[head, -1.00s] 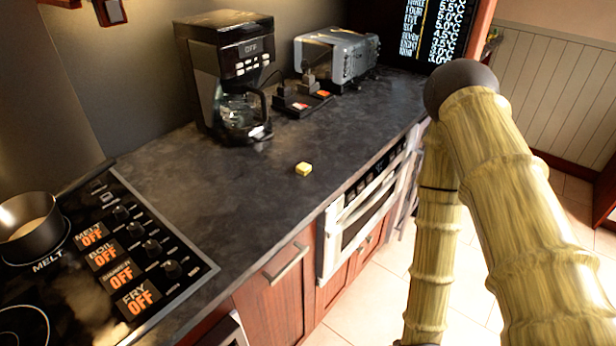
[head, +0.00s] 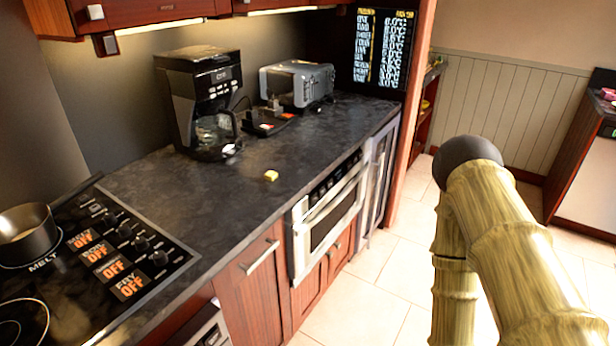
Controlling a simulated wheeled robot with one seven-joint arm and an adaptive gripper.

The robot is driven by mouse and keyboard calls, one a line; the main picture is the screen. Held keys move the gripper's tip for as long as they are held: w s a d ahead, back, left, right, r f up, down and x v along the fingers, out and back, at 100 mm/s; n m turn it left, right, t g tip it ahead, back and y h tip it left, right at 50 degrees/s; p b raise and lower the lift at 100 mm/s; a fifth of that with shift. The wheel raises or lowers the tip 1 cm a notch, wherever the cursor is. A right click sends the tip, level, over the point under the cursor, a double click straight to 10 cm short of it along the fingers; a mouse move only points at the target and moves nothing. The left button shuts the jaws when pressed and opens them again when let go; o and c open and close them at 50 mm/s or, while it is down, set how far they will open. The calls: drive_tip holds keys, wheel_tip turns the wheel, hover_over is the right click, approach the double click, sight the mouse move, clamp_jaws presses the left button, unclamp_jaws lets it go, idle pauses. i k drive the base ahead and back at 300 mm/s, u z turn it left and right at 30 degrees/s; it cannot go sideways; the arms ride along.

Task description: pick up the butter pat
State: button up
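The butter pat (head: 271,175) is a small yellow block. It lies alone on the dark countertop (head: 200,205) in the head view, between the coffee maker and the front edge, to the right of the stove. My arm shows at the right of the view, over the floor, with its elbow bent and well apart from the butter. My gripper is not in view, so its state is hidden.
A black coffee maker (head: 203,100) and a silver toaster (head: 300,84) stand behind the butter. A stove (head: 95,250) with a pot (head: 27,232) is at left. A microwave drawer (head: 327,222) sits under the counter. Tiled floor (head: 390,270) is open at right.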

sight(271, 176)
drive_tip(key=z, duration=1.65)
drive_tip(key=i, duration=1.85)
drive_tip(key=u, duration=3.45)
